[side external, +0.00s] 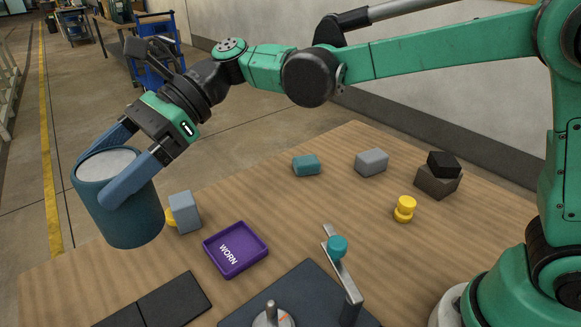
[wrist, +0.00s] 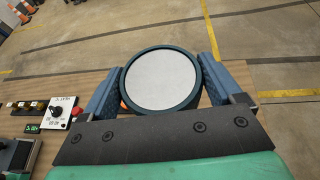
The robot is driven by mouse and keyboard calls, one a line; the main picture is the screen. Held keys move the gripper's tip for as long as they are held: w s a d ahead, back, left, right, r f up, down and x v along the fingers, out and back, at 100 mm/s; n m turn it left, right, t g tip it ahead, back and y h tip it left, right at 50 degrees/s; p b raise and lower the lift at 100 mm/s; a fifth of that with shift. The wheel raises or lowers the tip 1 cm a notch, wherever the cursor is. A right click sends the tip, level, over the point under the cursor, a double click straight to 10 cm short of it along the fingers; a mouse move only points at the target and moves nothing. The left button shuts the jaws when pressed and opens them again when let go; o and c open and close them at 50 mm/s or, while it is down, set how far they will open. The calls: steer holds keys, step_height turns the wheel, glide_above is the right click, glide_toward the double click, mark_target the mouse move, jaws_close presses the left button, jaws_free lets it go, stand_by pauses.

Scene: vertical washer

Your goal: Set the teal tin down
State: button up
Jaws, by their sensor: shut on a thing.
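The teal tin (side external: 127,218) is a cylinder with a pale grey top, held between the two blue fingers of my gripper (side external: 125,175). In the side view it hangs at the left, near the table's left edge, slightly tilted. It looks raised above the table, but I cannot tell how far. In the wrist view the tin (wrist: 162,80) shows its round pale top and dark teal rim. The fingers of my gripper (wrist: 160,75) press on it from both sides. The tin's underside is hidden.
A grey block (side external: 185,212) stands just right of the tin, with a yellow piece partly behind it. A purple tray (side external: 262,240) marked WORN, dark flat plates (side external: 172,302) and a metal-armed fixture (side external: 343,275) lie nearby. Several blocks stand farther back. The wooden table (side external: 75,270) is bare at front left.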

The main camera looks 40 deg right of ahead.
step_height(320, 180, down, 16)
steer(key=shift+f, duration=0.2)
stand_by(0.4)
steer(key=o, duration=1.2)
steer(key=shift+f, duration=0.15)
steer(key=shift+o, duration=0.2)
steer(key=shift+r, duration=0.2)
steer(key=v, duration=1.1)
steer(key=s+d+r+n+t+h, duration=0.1)
steer(key=s+d+n+t+h, duration=0.3)
steer(key=d+n+h, duration=0.2)
steer(key=s+d+r+n+t+h, duration=0.2)
steer(key=s+d+n+t+h, duration=0.2)
steer(key=d+n+h, duration=0.3)
steer(key=d+n, duration=0.3)
steer(key=d, duration=0.2)
steer(key=shift+s+d+n+t, duration=0.2)
steer(key=shift+n+t, duration=0.1)
steer(key=shift+n, duration=0.1)
steer(key=shift+a, duration=0.1)
